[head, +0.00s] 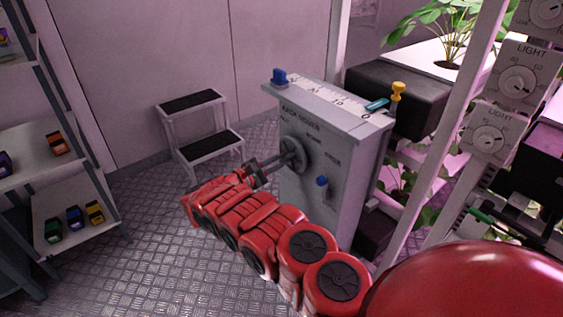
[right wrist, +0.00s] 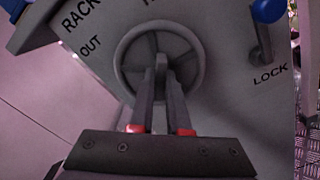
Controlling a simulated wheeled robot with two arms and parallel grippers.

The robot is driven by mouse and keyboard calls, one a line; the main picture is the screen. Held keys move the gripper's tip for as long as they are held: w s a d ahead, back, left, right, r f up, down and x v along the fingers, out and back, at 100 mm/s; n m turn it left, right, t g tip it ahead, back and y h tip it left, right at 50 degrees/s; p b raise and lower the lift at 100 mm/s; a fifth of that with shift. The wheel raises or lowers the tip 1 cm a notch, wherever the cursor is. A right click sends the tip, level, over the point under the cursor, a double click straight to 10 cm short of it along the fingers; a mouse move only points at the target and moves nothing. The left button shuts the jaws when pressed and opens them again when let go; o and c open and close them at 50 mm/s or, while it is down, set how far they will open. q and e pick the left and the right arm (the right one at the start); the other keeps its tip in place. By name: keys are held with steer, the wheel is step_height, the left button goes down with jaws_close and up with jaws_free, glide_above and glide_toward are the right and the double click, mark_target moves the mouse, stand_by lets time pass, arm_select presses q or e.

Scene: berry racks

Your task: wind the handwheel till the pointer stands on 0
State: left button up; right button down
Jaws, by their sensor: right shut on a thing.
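The handwheel (head: 293,153) is a grey spoked wheel on the front of a grey cabinet (head: 300,195) marked "RACK MOVER". It also shows in the right wrist view (right wrist: 160,42). My right gripper (head: 276,162) is shut on the handwheel; in the right wrist view its two fingers (right wrist: 163,72) reach to the wheel's middle and cover part of it. A white scale (head: 325,98) runs along the cabinet top, with a teal piece (head: 377,104) near its right end. I cannot tell whether that is the pointer, nor read the scale's figures. My left gripper is out of view.
A blue-knobbed lever (head: 322,182) sits lower right of the wheel, beside "LOCK" in the right wrist view. A step stool (head: 205,150) stands behind. Shelves flank the left; plant racks the right.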

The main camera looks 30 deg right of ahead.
steer(key=m, duration=0.4)
steer(key=shift+f+m+b, duration=0.1)
steer(key=shift+m+b, duration=0.2)
steer(key=shift+b, duration=0.1)
steer(key=m+b, duration=0.1)
steer(key=m, duration=0.4)
steer(key=shift+b, duration=0.3)
steer(key=shift+m, duration=0.4)
steer(key=c, duration=0.9)
jaws_free()
steer(key=a, duration=0.5)
steer(key=s+a, duration=0.1)
steer(key=a, duration=1.1)
steer(key=shift+s+a+b, duration=0.15)
steer(key=shift+s+b, duration=0.05)
steer(key=shift+b, duration=0.2)
